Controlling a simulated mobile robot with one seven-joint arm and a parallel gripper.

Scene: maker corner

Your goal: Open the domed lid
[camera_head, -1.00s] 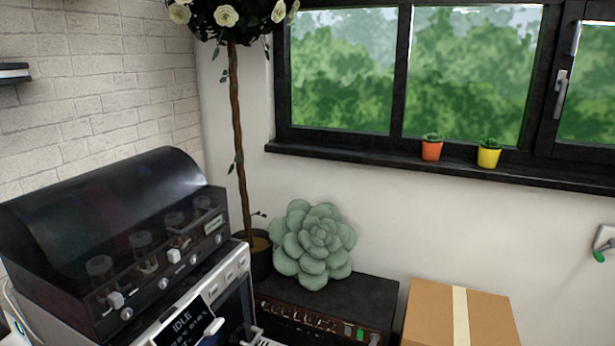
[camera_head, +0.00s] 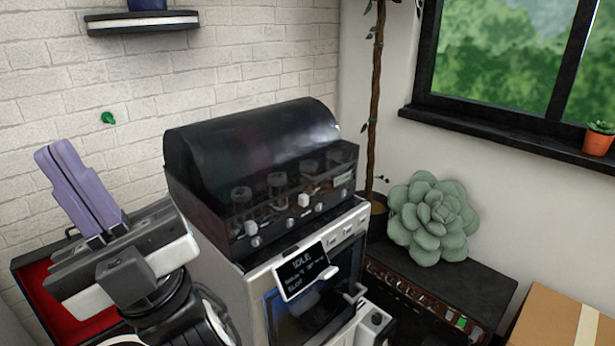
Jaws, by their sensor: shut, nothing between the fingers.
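The domed lid (camera_head: 250,138) is a dark, glossy, rounded cover on top of a machine with a white and steel body. It is down, and glass jars or tubes show through its clear front strip. A row of small knobs runs along its lower front edge. My gripper (camera_head: 57,158) is at the left, with purple fingers pointing up and lying together, empty. In the picture it is left of the lid and apart from it. The lid's far side is hidden.
A display reading IDLE (camera_head: 305,270) sticks out from the machine's front. A red-lined open case (camera_head: 65,300) lies behind my gripper. A dark shelf (camera_head: 143,22) hangs on the brick wall. A succulent (camera_head: 432,218) sits on a black amplifier (camera_head: 450,280), with a cardboard box (camera_head: 560,318) at the right.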

